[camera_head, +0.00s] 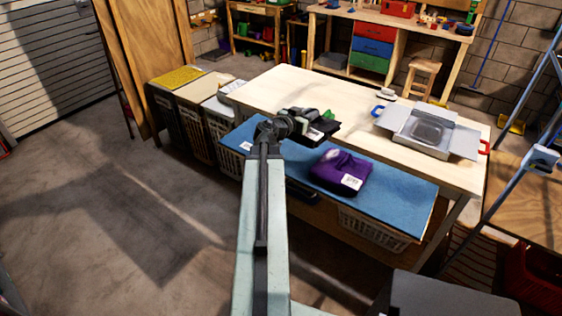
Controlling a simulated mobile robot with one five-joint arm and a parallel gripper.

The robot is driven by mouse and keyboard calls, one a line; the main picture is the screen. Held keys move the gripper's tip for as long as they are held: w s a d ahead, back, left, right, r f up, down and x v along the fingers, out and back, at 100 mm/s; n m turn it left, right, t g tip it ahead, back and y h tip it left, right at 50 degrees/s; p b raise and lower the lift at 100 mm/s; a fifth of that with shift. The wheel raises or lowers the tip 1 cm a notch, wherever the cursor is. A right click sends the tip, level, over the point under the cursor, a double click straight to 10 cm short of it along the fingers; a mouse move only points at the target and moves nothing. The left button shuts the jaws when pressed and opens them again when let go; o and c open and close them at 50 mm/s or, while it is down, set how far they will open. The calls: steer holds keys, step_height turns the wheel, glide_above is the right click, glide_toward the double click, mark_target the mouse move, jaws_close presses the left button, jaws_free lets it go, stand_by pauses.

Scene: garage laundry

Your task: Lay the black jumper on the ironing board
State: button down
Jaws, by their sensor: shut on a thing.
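My gripper (306,118) is shut on the black jumper (326,129), a dark folded bundle at its tip. The jumper is held over the seam between the pale wooden table and the blue-topped ironing board (395,198). Its lower side is partly hidden by my gripper, and I cannot tell whether it touches anything. The ironing board runs along the near side of the table. A folded purple garment (338,170) with a white label lies on the middle of the board. My arm hides part of the board's left end.
The wooden table (300,85) holds a grey folding board (428,132) with blue and red handles. Laundry baskets (190,125) stand at the left, and a white basket (372,228) is under the board. The board's right end is bare. A blue ladder stands at the right.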

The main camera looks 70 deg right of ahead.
steer(key=w+a+f+t+b, duration=0.1)
steer(key=w+a+f+b, duration=0.4)
steer(key=w, duration=0.4)
steer(key=w+a+f+b, duration=0.35)
steer(key=w+f, duration=0.25)
steer(key=w, duration=0.3)
steer(key=shift+n+h, duration=0.3)
steer(key=f+b+x, duration=0.1)
steer(key=b+x, duration=0.1)
steer(key=x, duration=0.3)
steer(key=f+b+x, duration=0.1)
steer(key=b+x, duration=0.1)
steer(key=x, duration=0.4)
steer(key=f+b+x, duration=0.1)
steer(key=b+x, duration=0.1)
steer(key=x, duration=0.3)
steer(key=shift+s+r, duration=0.1)
steer(key=shift+r, duration=0.15)
steer(key=shift+f, duration=0.2)
steer(key=c, duration=1.3)
jaws_free()
steer(key=shift+r, duration=0.1)
steer(key=p+v, duration=0.2)
steer(key=v, duration=1)
steer(key=shift+s, duration=0.1)
